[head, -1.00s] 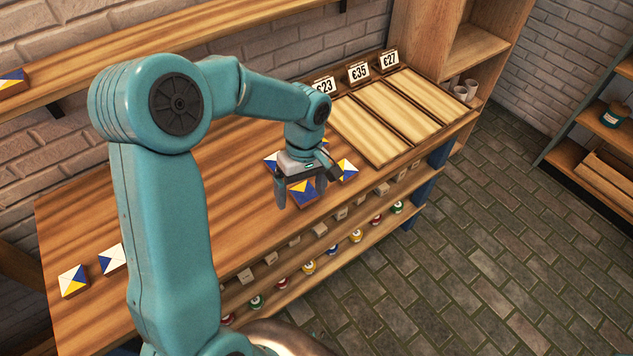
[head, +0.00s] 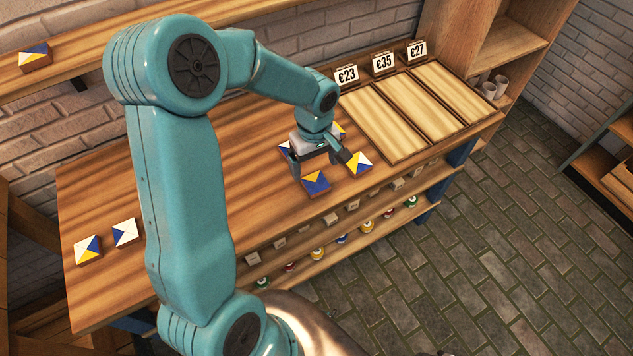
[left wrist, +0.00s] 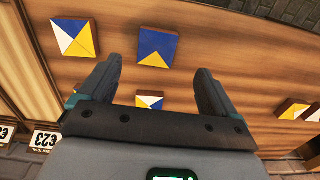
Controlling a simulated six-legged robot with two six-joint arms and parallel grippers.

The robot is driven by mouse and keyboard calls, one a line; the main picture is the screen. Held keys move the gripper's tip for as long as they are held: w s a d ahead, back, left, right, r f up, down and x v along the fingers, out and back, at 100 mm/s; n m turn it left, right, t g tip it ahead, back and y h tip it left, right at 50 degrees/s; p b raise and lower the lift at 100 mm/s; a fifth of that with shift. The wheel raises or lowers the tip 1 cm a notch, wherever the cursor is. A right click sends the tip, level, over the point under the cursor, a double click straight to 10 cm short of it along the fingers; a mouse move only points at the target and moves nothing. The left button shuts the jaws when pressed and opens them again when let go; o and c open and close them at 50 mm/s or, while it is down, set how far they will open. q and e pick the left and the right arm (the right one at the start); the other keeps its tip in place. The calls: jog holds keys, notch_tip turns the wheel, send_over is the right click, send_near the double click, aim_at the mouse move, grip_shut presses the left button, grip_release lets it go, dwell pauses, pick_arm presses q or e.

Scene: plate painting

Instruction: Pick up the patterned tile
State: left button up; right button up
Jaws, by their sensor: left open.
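Several square tiles patterned with white, yellow and blue triangles lie on the wooden table; which one is meant I cannot tell. My left gripper (head: 320,167) is open and empty, among the right-hand group. A blue tile with yellow (head: 316,182) lies just in front of it, a white-yellow-blue tile (head: 359,162) at its right. Two others, behind (head: 339,131) and at left (head: 285,150), are partly hidden by the gripper. In the left wrist view, a tile (left wrist: 150,102) shows between the spread fingers, partly covered by the gripper body; a blue-yellow tile (left wrist: 157,45) lies beyond the fingertips.
Two more tiles lie at the table's left end (head: 88,250), and one on the wall shelf (head: 34,57). Wooden boards with price signs (head: 383,63) stand at right. A lower shelf (head: 330,245) holds paint pots and small blocks. The table's middle is clear.

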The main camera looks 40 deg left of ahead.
aim_at(316, 183)
pick_arm(q)
jog(key=f, duration=0.4)
jog(key=f+p, duration=0.1)
jog(key=f, duration=0.2)
jog(key=shift+w+f, duration=0.2)
jog(key=shift+f, duration=0.2)
jog(key=c, duration=1.2)
